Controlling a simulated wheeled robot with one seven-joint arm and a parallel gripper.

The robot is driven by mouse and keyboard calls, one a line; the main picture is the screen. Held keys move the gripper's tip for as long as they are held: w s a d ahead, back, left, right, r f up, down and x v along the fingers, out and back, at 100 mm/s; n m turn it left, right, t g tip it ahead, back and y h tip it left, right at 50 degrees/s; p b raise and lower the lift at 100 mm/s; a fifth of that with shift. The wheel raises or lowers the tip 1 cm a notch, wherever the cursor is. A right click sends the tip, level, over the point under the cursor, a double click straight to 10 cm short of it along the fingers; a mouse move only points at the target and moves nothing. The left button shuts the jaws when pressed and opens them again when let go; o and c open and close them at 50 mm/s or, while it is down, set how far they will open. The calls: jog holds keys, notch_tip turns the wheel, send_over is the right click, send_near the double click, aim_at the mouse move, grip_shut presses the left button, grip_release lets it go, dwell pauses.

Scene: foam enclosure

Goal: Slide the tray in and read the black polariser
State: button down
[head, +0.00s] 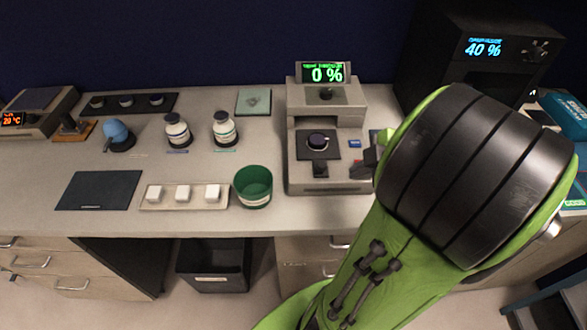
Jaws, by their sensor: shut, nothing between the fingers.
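The grey instrument (327,92) has a green display reading "0 %". Its dark tray (303,153) sticks out at the front, below the overhanging head. A round black disc with a pale rim, seemingly the black polariser (317,139), lies on the tray. A dark handle-like piece (320,170) is at the tray's front. My gripper (361,170) is shut and empty at the instrument's right side, right of the tray. My arm hides part of it, and I cannot tell whether it touches the instrument.
A black unit (480,70) reading "40 %" stands at the back right. A green tub (253,187) stands left of the instrument, near a pale strip with white blocks (183,194). Two bottles (224,130) and a rack with dark discs (127,102) are farther left.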

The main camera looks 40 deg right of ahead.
aim_at(323, 169)
jog(key=w+d+r+b+x, duration=0.1)
jog(key=w+x, duration=0.1)
jog(key=x, duration=1)
jog(key=shift+d, duration=0.6)
jog(key=shift+w+r, duration=0.1)
jog(key=shift+w, duration=0.15)
jog(key=shift+w+d+b, duration=0.35)
jog(key=shift+w, duration=0.1)
jog(key=w+d, duration=0.2)
jog(key=w, duration=0.2)
jog(key=w+d+p, duration=0.1)
jog(key=w+d, duration=0.5)
jog(key=w, duration=0.1)
jog(key=shift+w, duration=0.3)
jog(key=shift+w+d+r+p, duration=0.1)
jog(key=shift+p, duration=0.2)
